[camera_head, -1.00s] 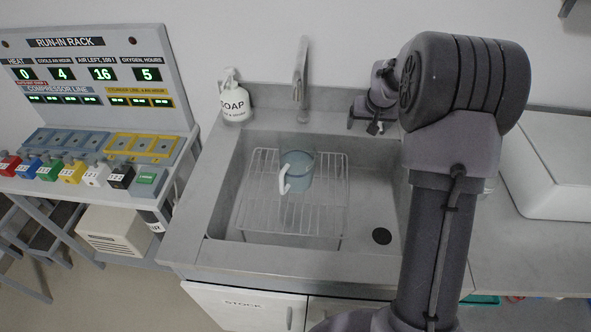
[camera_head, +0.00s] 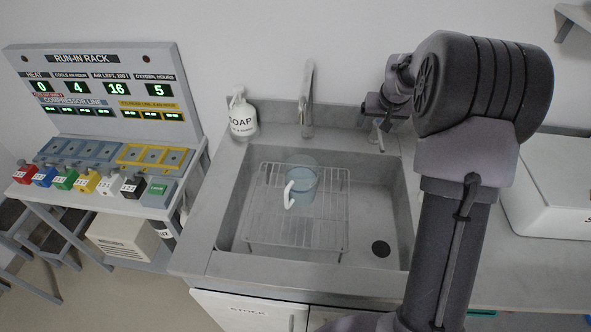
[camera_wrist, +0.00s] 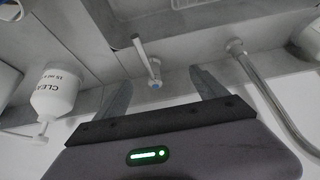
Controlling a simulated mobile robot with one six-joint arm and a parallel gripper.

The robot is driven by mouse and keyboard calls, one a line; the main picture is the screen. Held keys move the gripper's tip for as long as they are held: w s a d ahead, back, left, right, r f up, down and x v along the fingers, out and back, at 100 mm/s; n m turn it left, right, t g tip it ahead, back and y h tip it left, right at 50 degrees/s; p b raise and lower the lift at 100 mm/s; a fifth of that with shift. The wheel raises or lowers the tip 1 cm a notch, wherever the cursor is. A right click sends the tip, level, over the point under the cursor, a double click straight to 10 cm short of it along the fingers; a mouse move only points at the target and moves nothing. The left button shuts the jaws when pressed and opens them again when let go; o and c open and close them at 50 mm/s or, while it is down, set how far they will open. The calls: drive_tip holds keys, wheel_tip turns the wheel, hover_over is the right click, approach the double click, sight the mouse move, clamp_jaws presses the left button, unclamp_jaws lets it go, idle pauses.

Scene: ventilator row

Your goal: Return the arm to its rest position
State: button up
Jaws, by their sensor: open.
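My arm stands at the right of the head view, bent at the elbow. My gripper (camera_head: 380,128) is over the back right rim of the sink (camera_head: 228,262). In the wrist view my gripper (camera_wrist: 160,80) shows its two fingers spread apart, with nothing held. A small metal lever with a blue tip (camera_wrist: 152,70) shows in the gap between the fingers. In the head view a small metal piece (camera_head: 376,140) shows just below the gripper; whether they touch I cannot tell.
A bluish see-through mug (camera_head: 303,185) with a white handle sits on a wire rack (camera_head: 262,225) in the sink. A soap bottle (camera_head: 242,120) and faucet (camera_head: 307,100) stand behind. A run-in rack (camera_head: 110,85) is left; a white box (camera_head: 550,195) is right.

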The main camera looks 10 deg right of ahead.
drive_tip(key=s+a+r+y+b, duration=0.1)
drive_tip(key=s+a+r, duration=0.5)
drive_tip(key=s+a, duration=0.25)
drive_tip(key=s+a+r+y, duration=0.1)
drive_tip(key=s+a+r, duration=0.6)
drive_tip(key=a, duration=0.2)
drive_tip(key=s+a+f+y, duration=0.1)
drive_tip(key=s+a, duration=0.4)
drive_tip(key=s, duration=0.5)
drive_tip(key=s+a+f+y, duration=0.1)
drive_tip(key=s+a, duration=0.4)
drive_tip(key=s, duration=0.4)
drive_tip(key=shift+s+a+f+b, duration=0.25)
drive_tip(key=shift+s+f+b, duration=0.15)
